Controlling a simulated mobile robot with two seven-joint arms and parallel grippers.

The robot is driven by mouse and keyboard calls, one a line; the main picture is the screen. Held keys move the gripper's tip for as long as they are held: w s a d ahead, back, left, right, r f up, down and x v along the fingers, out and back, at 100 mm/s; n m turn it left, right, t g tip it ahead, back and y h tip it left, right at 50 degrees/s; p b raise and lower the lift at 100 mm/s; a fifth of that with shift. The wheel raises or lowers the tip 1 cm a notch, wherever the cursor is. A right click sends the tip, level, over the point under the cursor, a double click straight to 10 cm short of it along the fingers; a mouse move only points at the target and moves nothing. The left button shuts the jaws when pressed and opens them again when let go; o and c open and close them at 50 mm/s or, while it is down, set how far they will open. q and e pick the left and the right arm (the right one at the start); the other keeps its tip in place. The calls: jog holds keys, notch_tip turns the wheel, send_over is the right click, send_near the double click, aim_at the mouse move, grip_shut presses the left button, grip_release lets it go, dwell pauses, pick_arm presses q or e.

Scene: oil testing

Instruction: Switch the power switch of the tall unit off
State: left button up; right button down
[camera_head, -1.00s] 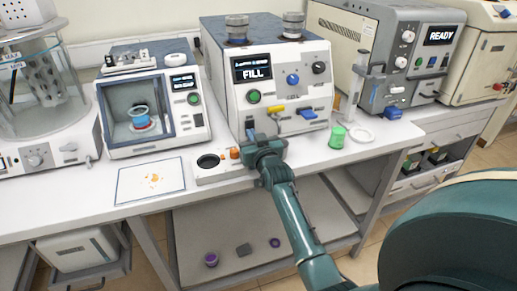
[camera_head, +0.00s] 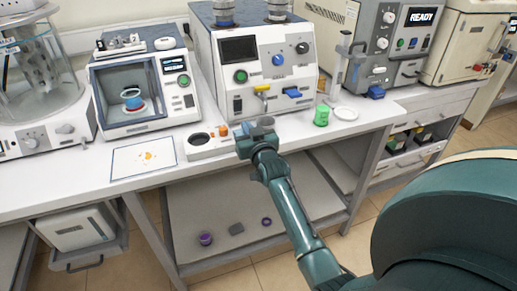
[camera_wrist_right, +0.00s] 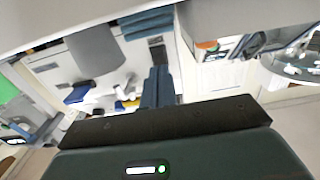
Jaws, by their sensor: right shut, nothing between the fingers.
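The tall unit (camera_head: 256,75) is a white cabinet with a blue top, a dark screen (camera_head: 238,49), a green button and several knobs. A small black switch (camera_head: 237,105) is low on the left of its front. In the right wrist view a dark switch (camera_wrist_right: 157,52) shows on the white panel, just beyond my fingertips. My right gripper (camera_head: 247,128) is shut and empty, in front of the unit's lower left. Its blue-grey fingers show together in the right wrist view (camera_wrist_right: 158,86). My left gripper is out of view.
A yellow lever (camera_head: 261,88) and a blue lever (camera_head: 292,94) stick out of the unit's front. A green cup (camera_head: 321,116) stands at its right, and a white heater-like base (camera_head: 200,152) at the left. A boxy chamber (camera_head: 145,90) stands further left.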

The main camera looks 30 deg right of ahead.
jog(key=f+v, duration=0.1)
jog(key=v, duration=0.5)
jog(key=shift+s+f, duration=0.25)
jog(key=shift+s, duration=0.15)
jog(key=shift+a, duration=0.1)
jog(key=s+a+f+n+g+y, duration=0.2)
jog(key=s+a+f+g+y, duration=0.1)
jog(key=s+a+f, duration=0.5)
jog(key=s+a+f+n+g+y, duration=0.3)
jog(key=s+a+f, duration=0.5)
jog(key=s, duration=0.7)
jog(key=a+g+y, duration=0.1)
jog(key=a, duration=0.1)
jog(key=shift+s+a+n, duration=0.2)
jog(key=shift+a+n, duration=0.1)
jog(key=shift+a, duration=0.1)
